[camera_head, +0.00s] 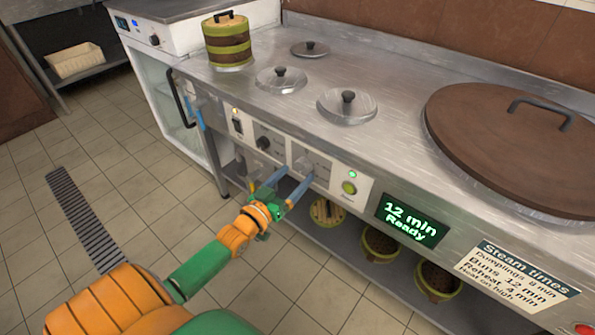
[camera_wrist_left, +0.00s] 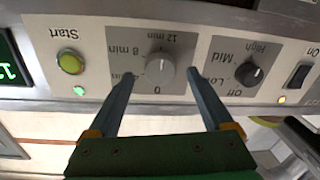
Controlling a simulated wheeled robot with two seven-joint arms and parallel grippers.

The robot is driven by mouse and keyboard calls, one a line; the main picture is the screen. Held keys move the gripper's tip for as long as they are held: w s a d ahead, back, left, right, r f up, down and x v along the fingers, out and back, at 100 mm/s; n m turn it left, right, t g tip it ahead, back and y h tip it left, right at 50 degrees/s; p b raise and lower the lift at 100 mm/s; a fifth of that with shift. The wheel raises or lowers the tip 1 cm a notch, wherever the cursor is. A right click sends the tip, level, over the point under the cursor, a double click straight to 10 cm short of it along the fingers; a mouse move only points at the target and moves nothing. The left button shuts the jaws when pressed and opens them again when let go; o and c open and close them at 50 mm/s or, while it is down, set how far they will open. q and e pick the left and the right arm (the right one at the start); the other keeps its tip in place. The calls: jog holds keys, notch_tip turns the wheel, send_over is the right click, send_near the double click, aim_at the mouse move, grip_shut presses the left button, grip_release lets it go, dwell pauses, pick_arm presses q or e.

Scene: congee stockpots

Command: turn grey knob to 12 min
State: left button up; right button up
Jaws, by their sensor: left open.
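The grey knob (camera_wrist_left: 159,69) sits on the front panel, with 0, 8 min and 12 min marks around it; the wrist view shows them upside down. Which mark its pointer faces is too small to tell. In the head view the knob (camera_head: 303,165) is partly behind my fingertips. My left gripper (camera_head: 299,174) is open, one finger on each side of the knob, with gaps showing in the wrist view (camera_wrist_left: 164,74). The green display (camera_head: 411,220) reads "12 min Ready". My right gripper is out of view.
A black heat knob (camera_wrist_left: 249,74) and a rocker switch (camera_wrist_left: 298,76) are on one side of the grey knob. The green Start button (camera_wrist_left: 70,62) is on the other. A steam times label (camera_head: 516,277) lists buns at 12 min. Baskets (camera_head: 380,245) stand on the shelf below.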

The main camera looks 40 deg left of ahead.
pick_arm(q)
jog(key=s, duration=0.5)
jog(key=shift+p, duration=0.35)
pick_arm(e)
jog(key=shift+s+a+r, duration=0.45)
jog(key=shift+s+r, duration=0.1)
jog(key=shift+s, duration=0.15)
